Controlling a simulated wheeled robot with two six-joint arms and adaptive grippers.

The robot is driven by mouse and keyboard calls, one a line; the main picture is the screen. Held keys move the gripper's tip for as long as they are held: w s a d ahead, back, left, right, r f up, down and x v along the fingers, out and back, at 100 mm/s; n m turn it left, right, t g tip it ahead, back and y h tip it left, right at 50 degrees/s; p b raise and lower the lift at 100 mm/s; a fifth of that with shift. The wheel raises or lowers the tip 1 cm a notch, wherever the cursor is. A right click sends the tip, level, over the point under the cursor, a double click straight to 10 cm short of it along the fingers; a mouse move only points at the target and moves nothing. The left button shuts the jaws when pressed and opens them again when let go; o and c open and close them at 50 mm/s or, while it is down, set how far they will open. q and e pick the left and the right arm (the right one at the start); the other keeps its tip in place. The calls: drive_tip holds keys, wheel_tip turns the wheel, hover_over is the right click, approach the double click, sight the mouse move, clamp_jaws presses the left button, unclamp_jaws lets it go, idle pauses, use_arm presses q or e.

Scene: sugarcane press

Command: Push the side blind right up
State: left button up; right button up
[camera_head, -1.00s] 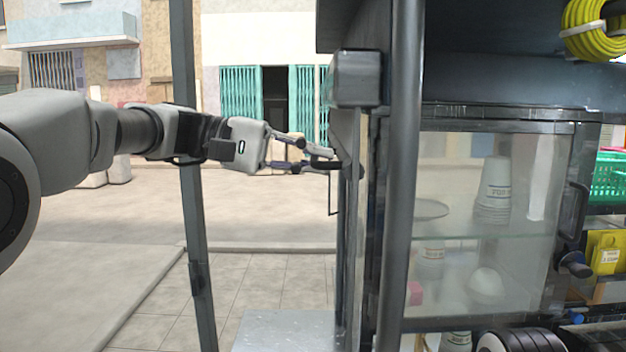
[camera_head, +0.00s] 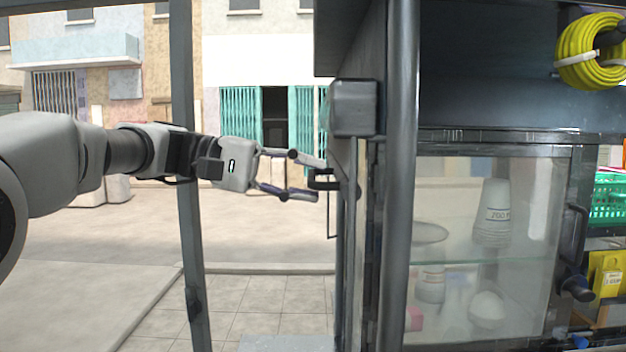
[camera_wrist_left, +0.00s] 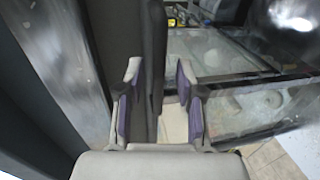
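A dark side panel, seen nearly edge-on at the left side of the cart and apparently the side blind (camera_head: 345,240), hangs upright. A small black handle (camera_head: 325,184) sticks out from it to the left. My left gripper (camera_head: 318,178) is open, its two fingers apart above and below the handle's level. The tips are close to the handle; I cannot tell whether they touch it. In the left wrist view the open fingers (camera_wrist_left: 160,80) have a dark upright strip between and behind them. My right gripper is not in view.
A thick dark post (camera_head: 400,200) stands right of the panel, before a glass cabinet (camera_head: 460,235) with cups. A thinner post (camera_head: 188,230) crosses behind my left arm. A yellow cable coil (camera_head: 585,50) hangs at upper right. Paved ground left of the panel is clear.

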use_arm(q)
drive_tip(key=v, duration=1)
drive_tip(key=shift+w+a, duration=0.25)
drive_tip(key=shift+a, duration=0.15)
drive_tip(key=shift+d, duration=0.1)
